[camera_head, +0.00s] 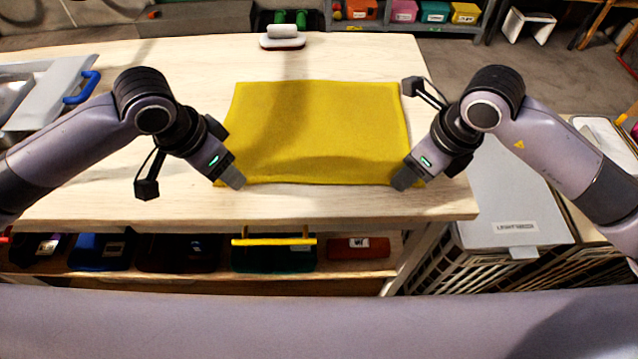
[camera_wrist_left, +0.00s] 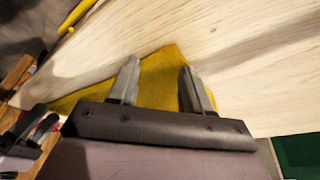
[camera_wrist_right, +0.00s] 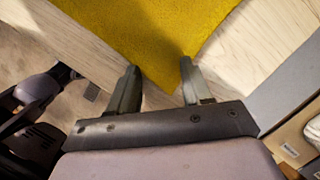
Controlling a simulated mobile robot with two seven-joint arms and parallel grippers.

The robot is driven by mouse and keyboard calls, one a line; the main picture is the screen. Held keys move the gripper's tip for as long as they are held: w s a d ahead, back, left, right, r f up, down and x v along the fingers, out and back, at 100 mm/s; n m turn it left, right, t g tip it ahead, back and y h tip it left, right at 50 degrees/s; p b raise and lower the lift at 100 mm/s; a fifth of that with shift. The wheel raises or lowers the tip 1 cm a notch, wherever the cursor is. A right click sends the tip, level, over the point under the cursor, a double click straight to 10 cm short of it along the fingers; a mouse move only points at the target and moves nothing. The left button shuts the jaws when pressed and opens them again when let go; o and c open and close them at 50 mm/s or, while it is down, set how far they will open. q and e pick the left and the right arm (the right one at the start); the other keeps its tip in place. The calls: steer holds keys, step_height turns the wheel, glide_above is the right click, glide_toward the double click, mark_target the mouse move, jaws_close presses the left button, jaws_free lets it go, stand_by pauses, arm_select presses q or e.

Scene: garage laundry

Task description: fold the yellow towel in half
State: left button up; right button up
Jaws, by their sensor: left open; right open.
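The yellow towel (camera_head: 316,125) lies flat and spread as a rectangle on the pale wooden table. My left gripper (camera_head: 234,181) is open at the towel's near left corner. In the left wrist view the towel corner (camera_wrist_left: 158,80) shows between its two spread fingers (camera_wrist_left: 155,85). My right gripper (camera_head: 402,182) is open at the near right corner. In the right wrist view the towel corner (camera_wrist_right: 160,70) points in between its spread fingers (camera_wrist_right: 160,88). I cannot tell whether the fingers touch the cloth.
The wooden table (camera_head: 130,200) has bare room around the towel. A white and dark brush-like object (camera_head: 282,40) stands at the back. A sink with a blue handle (camera_head: 82,88) is at left. A lidded hamper (camera_head: 510,200) stands beyond the right edge. Bins sit on a shelf below.

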arm_select(q)
steer(key=shift+f, duration=0.1)
jaws_close()
arm_select(e)
steer(key=shift+s+f, duration=0.1)
jaws_close()
arm_select(q)
steer(key=shift+s, duration=0.1)
